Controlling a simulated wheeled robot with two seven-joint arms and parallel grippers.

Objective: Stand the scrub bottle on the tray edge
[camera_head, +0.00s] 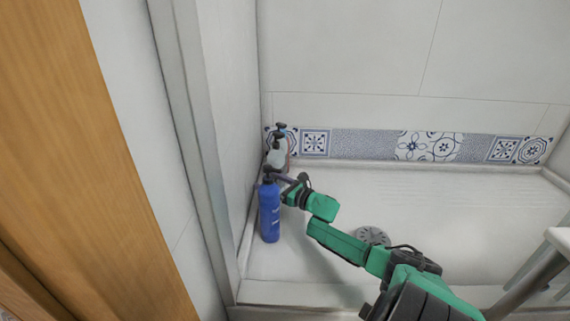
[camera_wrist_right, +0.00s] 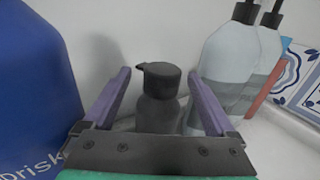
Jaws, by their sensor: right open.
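A small dark grey bottle (camera_wrist_right: 158,112) with a black cap stands between the open purple fingers of my right gripper (camera_wrist_right: 158,74) in the wrist view. No readable label shows on it, so I cannot tell for certain that it is the scrub bottle. Its lower part is hidden by my gripper. In the head view my right gripper (camera_head: 283,182) reaches in behind the tall blue bottle (camera_head: 270,214), near the left wall. The pale floor of the shower tray (camera_head: 300,255) lies below, with its raised front edge (camera_head: 330,294) towards me. My left gripper is not in view.
The blue bottle also fills the left of the wrist view (camera_wrist_right: 35,85), close beside the left finger. Pale pump bottles (camera_wrist_right: 232,62) stand beyond the right finger. A round drain (camera_head: 372,236) and open tray floor lie right. A white stool (camera_head: 558,240) stands far right.

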